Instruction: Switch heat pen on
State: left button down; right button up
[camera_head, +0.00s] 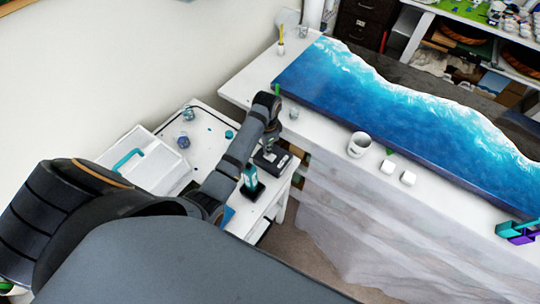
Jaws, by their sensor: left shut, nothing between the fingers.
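On the small white side table stands an upright teal-and-black tool (250,177), which looks like the heat pen, but it is too small to be sure. Just beyond it to the right is a dark box-like base (270,161) with a light patch on its right side. My left arm reaches in from the left and bends down at the wrist. My left gripper (268,147) is shut and empty, pointing down right over the dark base. I cannot tell whether it touches it. Any switch is too small to make out. My right gripper is out of view.
A white case with a teal handle (128,160) lies on the left of the side table. My arm hides part of the side table.

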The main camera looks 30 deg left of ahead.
pick_arm(q)
jog(key=shift+f, duration=0.6)
jog(key=shift+r+p, duration=0.8)
jog(key=shift+r, duration=2.75)
